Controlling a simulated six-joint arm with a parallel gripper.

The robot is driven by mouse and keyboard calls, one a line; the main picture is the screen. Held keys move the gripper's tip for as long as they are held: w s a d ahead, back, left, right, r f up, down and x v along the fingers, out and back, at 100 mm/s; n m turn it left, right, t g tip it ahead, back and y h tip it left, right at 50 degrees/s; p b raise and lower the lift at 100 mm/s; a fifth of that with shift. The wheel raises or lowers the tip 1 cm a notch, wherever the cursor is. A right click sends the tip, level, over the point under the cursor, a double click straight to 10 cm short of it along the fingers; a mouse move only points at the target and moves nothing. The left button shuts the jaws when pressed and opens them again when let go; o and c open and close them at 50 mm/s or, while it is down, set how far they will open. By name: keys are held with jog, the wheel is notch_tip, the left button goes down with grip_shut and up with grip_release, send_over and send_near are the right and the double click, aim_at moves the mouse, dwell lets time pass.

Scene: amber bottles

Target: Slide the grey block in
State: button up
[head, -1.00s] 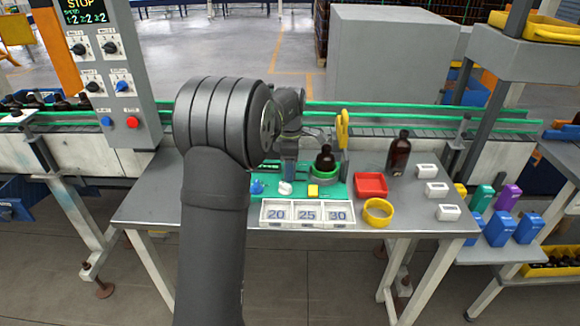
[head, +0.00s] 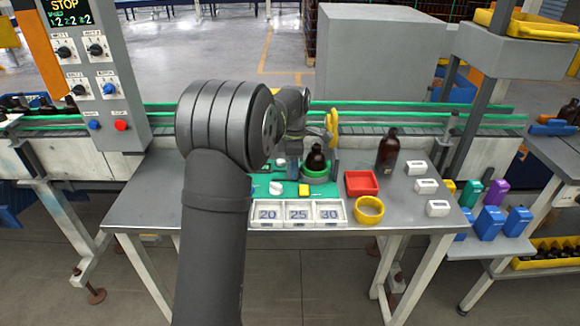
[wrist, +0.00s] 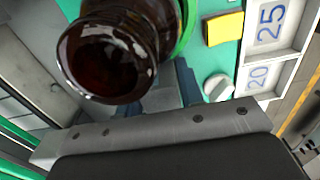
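A dark amber bottle (head: 317,160) stands upright in a green ring (head: 315,174) on a green fixture plate (head: 330,190). It fills the upper left of the wrist view (wrist: 108,50). My gripper (wrist: 172,92) is right beside the bottle, on its left in the head view. Dark blue-grey parts show between the bottle and the gripper body in the wrist view; I cannot tell fingers from the grey block there. The finger opening is hidden.
A yellow block (head: 304,190) and white knob (head: 276,188) are on the plate.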

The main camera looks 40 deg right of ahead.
jog(key=o, duration=0.3)
jog(key=shift+s+d, duration=0.1)
jog(key=shift+s, duration=0.05)
jog(key=shift+r, duration=0.15)
notch_tip(320, 180, up, 17)
dwell(0.8)
notch_tip(320, 180, down, 17)
jog(key=shift+f, duration=0.2)
dwell(0.4)
